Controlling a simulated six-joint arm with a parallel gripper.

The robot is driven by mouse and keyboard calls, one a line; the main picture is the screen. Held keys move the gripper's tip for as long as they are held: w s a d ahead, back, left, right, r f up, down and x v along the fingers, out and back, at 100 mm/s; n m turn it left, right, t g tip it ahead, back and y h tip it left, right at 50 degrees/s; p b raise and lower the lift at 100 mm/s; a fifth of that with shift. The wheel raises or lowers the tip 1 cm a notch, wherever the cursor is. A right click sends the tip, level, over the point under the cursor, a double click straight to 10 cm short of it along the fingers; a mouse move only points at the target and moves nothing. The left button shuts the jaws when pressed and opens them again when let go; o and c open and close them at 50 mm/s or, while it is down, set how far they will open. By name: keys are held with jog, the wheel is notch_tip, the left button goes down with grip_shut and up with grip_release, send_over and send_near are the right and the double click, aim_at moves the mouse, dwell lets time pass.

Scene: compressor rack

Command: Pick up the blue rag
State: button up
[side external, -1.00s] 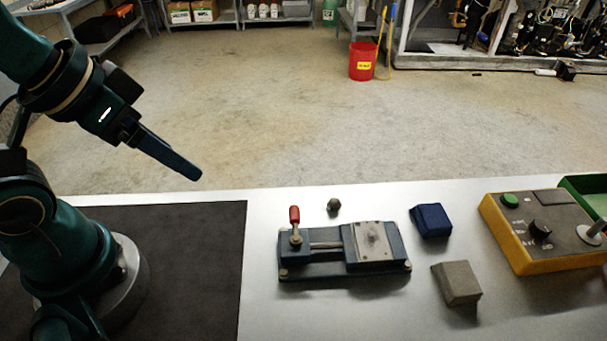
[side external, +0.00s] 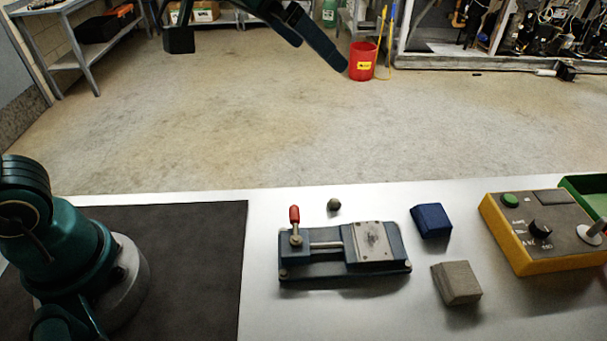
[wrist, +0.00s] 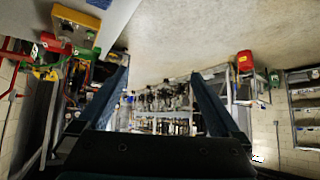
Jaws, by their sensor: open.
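The blue rag (side external: 431,221) is a small folded dark blue block on the metal table, right of the clamp fixture. My gripper (side external: 335,62) is high in the air at the top of the side view, well above and to the left of the rag, pointing down to the right. In the wrist view my gripper (wrist: 160,82) shows two fingers wide apart with nothing between them. The wrist view looks out at the room, and I cannot make out the blue rag there.
A grey-brown block (side external: 457,283) lies just in front of the rag. A clamp fixture with a red-handled lever (side external: 375,243) stands left of it, with a small round knob (side external: 334,204) behind. A yellow control box (side external: 545,232) and green bin (side external: 590,193) are at right.

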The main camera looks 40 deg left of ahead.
jog(key=w+d+f+m+h, duration=0.1)
jog(key=w+d+f+m, duration=0.1)
jog(key=w+d+f, duration=0.35)
jog(key=m+g, duration=0.2)
jog(key=g, duration=0.1)
send_near(432, 214)
jog(key=shift+h, duration=0.4)
jog(key=x, duration=0.4)
jog(key=shift+w+a+f, duration=0.15)
jog(key=shift+a+f, duration=0.15)
jog(key=shift+a, duration=0.05)
jog(key=shift+x, duration=2.35)
jog(key=c, duration=1.1)
jog(key=shift+o, duration=0.2)
jog(key=shift+d+r, duration=0.1)
